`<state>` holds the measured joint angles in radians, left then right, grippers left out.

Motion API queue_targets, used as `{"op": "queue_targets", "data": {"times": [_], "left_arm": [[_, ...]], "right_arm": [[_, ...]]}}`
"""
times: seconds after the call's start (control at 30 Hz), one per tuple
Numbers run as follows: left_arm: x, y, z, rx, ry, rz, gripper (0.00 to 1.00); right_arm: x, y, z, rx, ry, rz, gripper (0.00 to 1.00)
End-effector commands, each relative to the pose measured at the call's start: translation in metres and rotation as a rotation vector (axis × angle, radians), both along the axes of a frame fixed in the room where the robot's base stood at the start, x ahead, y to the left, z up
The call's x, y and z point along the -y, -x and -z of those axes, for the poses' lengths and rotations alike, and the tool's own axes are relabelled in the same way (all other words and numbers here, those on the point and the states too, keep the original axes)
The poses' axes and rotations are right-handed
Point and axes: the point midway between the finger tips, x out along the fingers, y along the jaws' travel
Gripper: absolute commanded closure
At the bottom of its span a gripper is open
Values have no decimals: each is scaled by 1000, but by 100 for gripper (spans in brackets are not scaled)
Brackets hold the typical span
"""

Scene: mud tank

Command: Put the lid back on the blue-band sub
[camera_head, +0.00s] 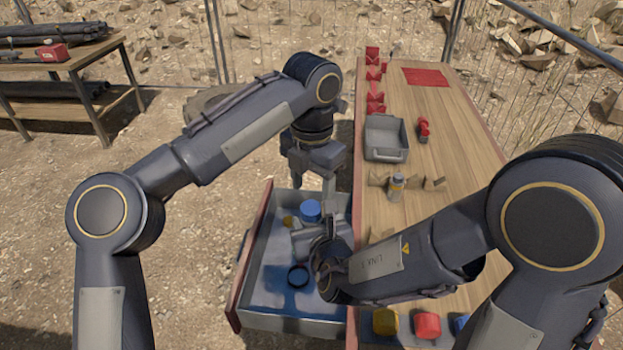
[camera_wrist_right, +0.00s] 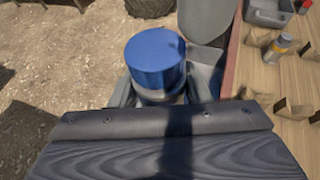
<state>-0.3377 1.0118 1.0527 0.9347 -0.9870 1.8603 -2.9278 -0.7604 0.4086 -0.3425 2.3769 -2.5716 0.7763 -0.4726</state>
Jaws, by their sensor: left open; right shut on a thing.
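My right gripper (camera_head: 308,238) is shut on a blue-topped cylinder (camera_head: 311,209) above the grey drawer-like tank (camera_head: 290,323). In the right wrist view, the cylinder's blue top (camera_wrist_right: 155,58) stands upright between the fingers, with a paler grey part below it. I cannot tell whether the blue top is a separate lid. My left gripper (camera_head: 313,188) is open, fingers down, just above and behind the blue top, apparently empty. A dark ring (camera_head: 298,266) lies on the tank floor, with blue visible near it.
An orange piece (camera_head: 289,222) is in the tank beside my right gripper. The wooden bench (camera_head: 440,120) on the right holds a grey tray (camera_head: 385,155), a yellow-banded grey cylinder (camera_head: 396,188), wooden blocks and red pieces. Yellow (camera_head: 385,322) and red (camera_head: 427,325) pieces stand at its near end.

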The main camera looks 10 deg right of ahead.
Motion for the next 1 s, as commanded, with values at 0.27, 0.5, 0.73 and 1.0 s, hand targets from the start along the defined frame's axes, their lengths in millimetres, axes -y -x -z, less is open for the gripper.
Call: {"op": "queue_targets", "data": {"times": [0.27, 0.5, 0.73, 1.0], "left_arm": [[1, 1, -4, 0, -6, -583, 44], [1, 2, -6, 3, -13, -1213, 44], [0, 2, -10, 7, -15, -1821, 44], [0, 2, -16, 12, -13, -2534, 44]], "right_arm": [[0, 0, -1, 3, 0, 0, 100], [0, 0, -1, 3, 0, 0, 100], [0, 0, -1, 3, 0, 0, 100], [0, 0, -1, 3, 0, 0, 100]]}}
